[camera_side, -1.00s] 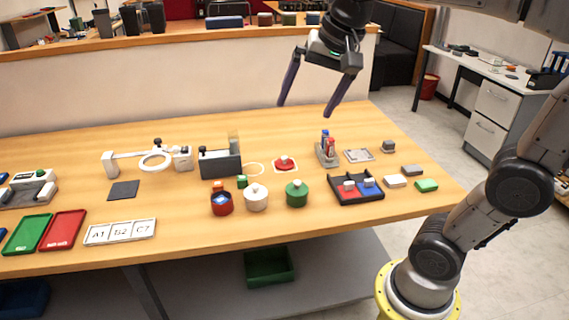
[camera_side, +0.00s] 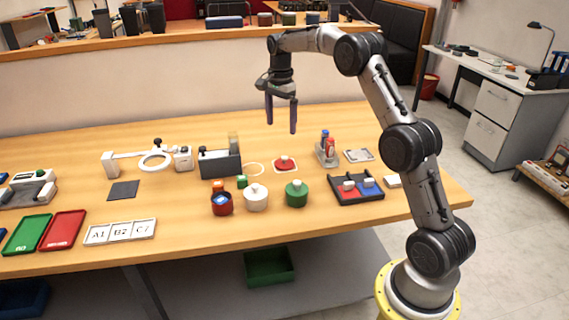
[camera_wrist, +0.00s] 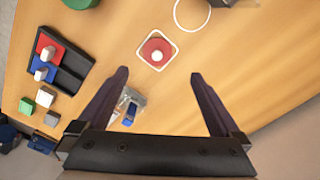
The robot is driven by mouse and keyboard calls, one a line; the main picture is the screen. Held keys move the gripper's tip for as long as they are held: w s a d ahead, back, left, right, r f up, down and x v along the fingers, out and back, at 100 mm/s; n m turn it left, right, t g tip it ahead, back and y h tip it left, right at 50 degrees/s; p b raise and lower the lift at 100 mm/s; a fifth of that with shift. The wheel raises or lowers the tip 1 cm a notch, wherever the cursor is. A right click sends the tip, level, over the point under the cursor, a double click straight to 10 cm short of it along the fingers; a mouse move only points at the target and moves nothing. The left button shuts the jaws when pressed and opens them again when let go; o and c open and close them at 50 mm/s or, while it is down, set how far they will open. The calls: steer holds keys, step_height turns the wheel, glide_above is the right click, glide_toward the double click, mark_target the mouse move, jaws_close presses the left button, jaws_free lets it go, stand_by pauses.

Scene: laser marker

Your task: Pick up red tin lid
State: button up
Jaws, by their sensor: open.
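The red tin lid (camera_side: 285,161) lies on a pale square outline on the wooden table, with a light knob on top in the wrist view (camera_wrist: 157,47). An open red tin (camera_side: 222,204) with something blue inside stands nearer the front edge. My gripper (camera_side: 281,130) is open and empty, pointing down above the table, higher than the lid and apart from it. In the wrist view my gripper (camera_wrist: 163,72) has its two fingers spread, with the lid lying beyond the fingertips, near the middle. Nothing hides the lid.
A white tin (camera_side: 256,198) and a green tin (camera_side: 296,195) stand in front of the lid. A holder with red and blue items (camera_side: 327,153) stands right of it, and a dark tray (camera_side: 345,198) lies front right. A dark grey device (camera_side: 220,164) stands to its left.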

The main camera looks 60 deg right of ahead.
glide_above(283, 157)
steer(key=f, duration=0.7)
steer(key=shift+w+a+f, duration=0.1)
steer(key=shift+a+f, duration=0.2)
steer(key=shift+f, duration=0.05)
steer(key=shift+s+d+f, duration=0.15)
steer(key=shift+f, duration=1.2)
steer(key=shift+s+d+f, duration=0.1)
steer(key=shift+f, duration=1.25)
steer(key=c, duration=1.1)
steer(key=shift+c, duration=0.2)
steer(key=shift+r, duration=0.15)
